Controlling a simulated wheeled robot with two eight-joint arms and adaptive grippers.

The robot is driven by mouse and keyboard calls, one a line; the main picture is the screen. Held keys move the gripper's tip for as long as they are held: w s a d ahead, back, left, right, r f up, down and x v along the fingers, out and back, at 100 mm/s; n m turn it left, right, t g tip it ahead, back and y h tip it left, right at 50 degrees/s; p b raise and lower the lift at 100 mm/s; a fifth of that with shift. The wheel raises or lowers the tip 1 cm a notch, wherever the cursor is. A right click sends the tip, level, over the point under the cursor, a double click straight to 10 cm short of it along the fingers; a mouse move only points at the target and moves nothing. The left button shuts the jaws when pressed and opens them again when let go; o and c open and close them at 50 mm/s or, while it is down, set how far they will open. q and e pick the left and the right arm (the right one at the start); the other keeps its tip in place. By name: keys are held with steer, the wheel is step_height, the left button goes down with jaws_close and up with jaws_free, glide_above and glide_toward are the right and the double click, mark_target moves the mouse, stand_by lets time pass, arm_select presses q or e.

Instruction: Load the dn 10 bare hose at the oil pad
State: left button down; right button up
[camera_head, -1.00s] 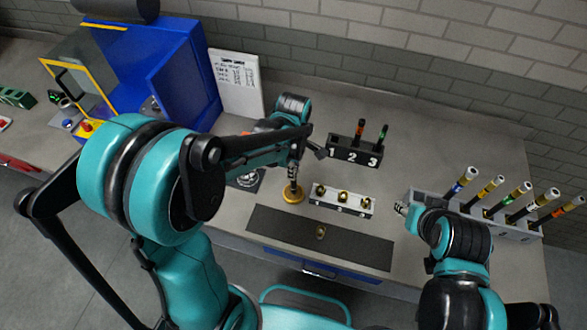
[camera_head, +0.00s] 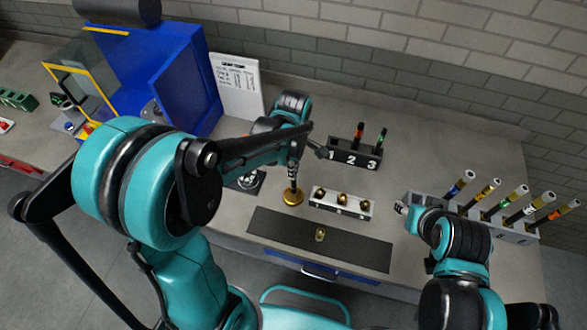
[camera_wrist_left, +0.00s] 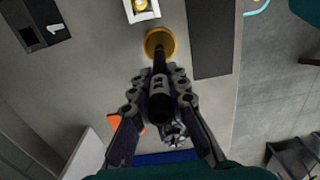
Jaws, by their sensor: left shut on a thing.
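My left gripper (camera_head: 294,168) is shut on a black hose (camera_wrist_left: 159,98), seen from close by in the left wrist view. The hose stands roughly upright, and its lower end is at the round gold oil pad (camera_head: 292,198), which also shows in the left wrist view (camera_wrist_left: 160,41). Whether the hose end touches the pad or is just above it, I cannot tell. The fingers (camera_wrist_left: 159,84) hide part of the hose. My right gripper (camera_head: 401,208) is at the left end of the grey hose rack (camera_head: 515,234); its fingers are too small to judge.
Several colour-banded hoses (camera_head: 490,192) stand in the rack. A black block numbered 1 to 3 (camera_head: 345,157) holds two hoses. A white block with brass fittings (camera_head: 341,206) and a dark mat (camera_head: 275,227) lie beside the pad. A blue cabinet (camera_head: 186,80) stands at the back left.

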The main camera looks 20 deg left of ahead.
arm_select(q)
steer(key=shift+r+p, duration=1.55)
steer(key=shift+r, duration=0.9)
steer(key=shift+f, duration=0.1)
